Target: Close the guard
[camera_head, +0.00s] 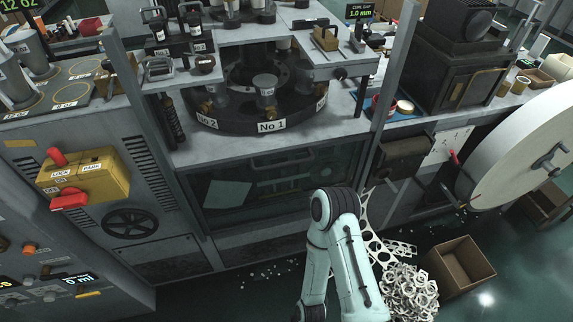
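A dark, see-through framed panel (270,188), which looks like the guard, sits low on the front of the machine, below the work opening. The opening above it is uncovered, and the dark turntable (240,124) with its "No 1" and "No 2" labels shows there. I cannot make out a handle on the panel. One of my white arms is bent at the lower middle, in front of the panel's lower right side. Neither gripper shows in the picture.
A yellow "LOCK/PARK" box (84,178) with red handles and a black handwheel (131,223) are on the left cabinet. A large pale roll (525,150) stands at the right. A cardboard box (460,265) and a scrap pile (408,290) lie on the floor.

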